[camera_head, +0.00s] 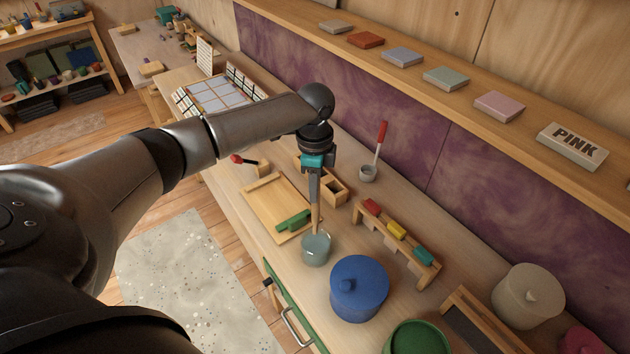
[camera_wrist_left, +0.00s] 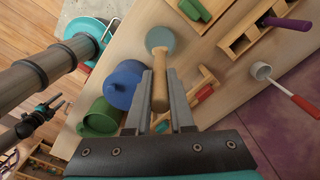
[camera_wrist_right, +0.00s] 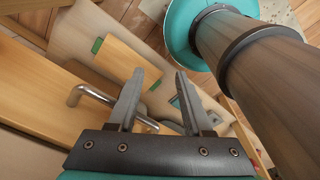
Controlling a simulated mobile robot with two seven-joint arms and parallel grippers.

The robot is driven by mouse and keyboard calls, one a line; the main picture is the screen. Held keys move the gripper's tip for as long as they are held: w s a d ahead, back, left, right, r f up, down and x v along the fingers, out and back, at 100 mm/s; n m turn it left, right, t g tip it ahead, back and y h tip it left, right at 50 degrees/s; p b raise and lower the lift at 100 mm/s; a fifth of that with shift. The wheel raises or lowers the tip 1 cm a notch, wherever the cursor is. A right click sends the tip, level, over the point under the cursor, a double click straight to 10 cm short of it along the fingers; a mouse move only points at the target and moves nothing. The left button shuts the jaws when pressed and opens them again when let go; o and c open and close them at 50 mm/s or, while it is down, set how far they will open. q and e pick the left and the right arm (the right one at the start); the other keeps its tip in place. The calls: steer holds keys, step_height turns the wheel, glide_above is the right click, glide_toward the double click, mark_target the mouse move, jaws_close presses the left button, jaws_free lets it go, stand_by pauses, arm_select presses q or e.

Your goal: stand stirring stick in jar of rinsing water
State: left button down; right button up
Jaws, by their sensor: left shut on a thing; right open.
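The jar of rinsing water (camera_head: 316,249) is a small grey-green round jar on the bench, left of the blue pot. My left gripper (camera_head: 315,200) points down above the jar, shut on the wooden stirring stick (camera_head: 315,219). The stick's lower end meets the jar's mouth; I cannot tell how deep it reaches. In the left wrist view the stick (camera_wrist_left: 160,88) lies between the fingers (camera_wrist_left: 160,95), with the jar (camera_wrist_left: 161,39) at its far end. My right gripper (camera_wrist_right: 155,95) is open and empty in the right wrist view, near a metal drawer handle.
A blue lidded pot (camera_head: 358,288) stands close right of the jar. A wooden tray with a green block (camera_head: 293,221) lies behind left. A rack of coloured blocks (camera_head: 397,229) and a small cup with a red-handled tool (camera_head: 368,172) stand behind. The metal handle (camera_wrist_right: 95,95) is at the bench front.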

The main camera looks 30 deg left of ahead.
mark_target(315, 213)
arm_select(q)
steer(key=shift+f+b, duration=1.4)
steer(key=shift+f, duration=0.05)
steer(key=shift+f+b, duration=1.05)
steer(key=shift+f, duration=1.95)
steer(key=c, duration=0.7)
jaws_free()
step_height(315, 213, up, 15)
steer(key=shift+r, duration=0.15)
